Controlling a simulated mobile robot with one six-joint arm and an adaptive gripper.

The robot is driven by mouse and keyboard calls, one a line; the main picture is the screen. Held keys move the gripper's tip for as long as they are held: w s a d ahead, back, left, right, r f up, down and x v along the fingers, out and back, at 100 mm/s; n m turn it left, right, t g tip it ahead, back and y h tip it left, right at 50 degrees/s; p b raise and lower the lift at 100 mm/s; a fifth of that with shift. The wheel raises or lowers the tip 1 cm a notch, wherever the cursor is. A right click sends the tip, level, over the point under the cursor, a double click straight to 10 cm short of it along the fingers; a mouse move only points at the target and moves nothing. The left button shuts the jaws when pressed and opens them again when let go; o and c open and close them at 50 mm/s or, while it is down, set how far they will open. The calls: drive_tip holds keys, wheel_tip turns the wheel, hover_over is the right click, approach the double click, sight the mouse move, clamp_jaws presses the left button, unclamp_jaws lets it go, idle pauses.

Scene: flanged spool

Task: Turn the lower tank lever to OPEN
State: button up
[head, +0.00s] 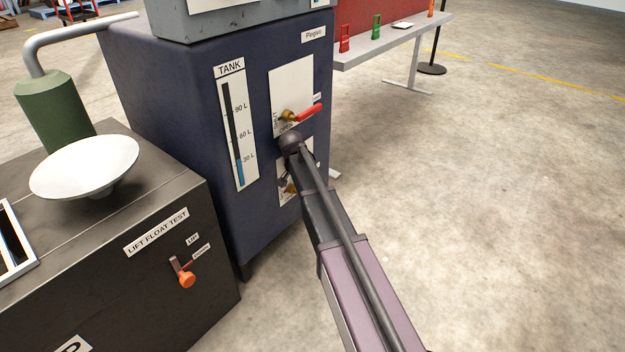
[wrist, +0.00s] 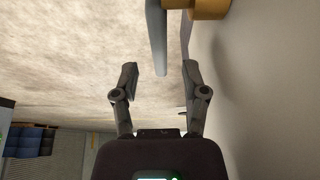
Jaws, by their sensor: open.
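The blue tank cabinet (head: 180,110) stands left of centre in the head view, with a TANK gauge (head: 239,130) on its face. The upper lever (head: 308,113) is red on a brass valve. The lower valve (head: 289,188) is a brass bit low on the face, largely hidden behind my arm. In the wrist view a brass fitting (wrist: 208,8) and a grey lever bar (wrist: 157,38) show at the top. My gripper (wrist: 160,72) is open, with the bar's end between or just beyond its fingertips. Contact cannot be told.
A black LIFT FLOAT TEST box (head: 120,240) with an orange-knobbed lever (head: 185,275) and a white dish (head: 85,165) stands at left. A grey bench (head: 385,45) with small red and green items is behind. The concrete floor at right is clear.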

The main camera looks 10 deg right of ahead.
drive_tip(key=shift+w+d+f+b, duration=0.45)
drive_tip(key=shift+w+d, duration=0.25)
drive_tip(key=shift+d, duration=0.1)
drive_tip(key=shift+b+x, duration=0.95)
drive_tip(key=shift+x, duration=0.1)
clamp_jaws()
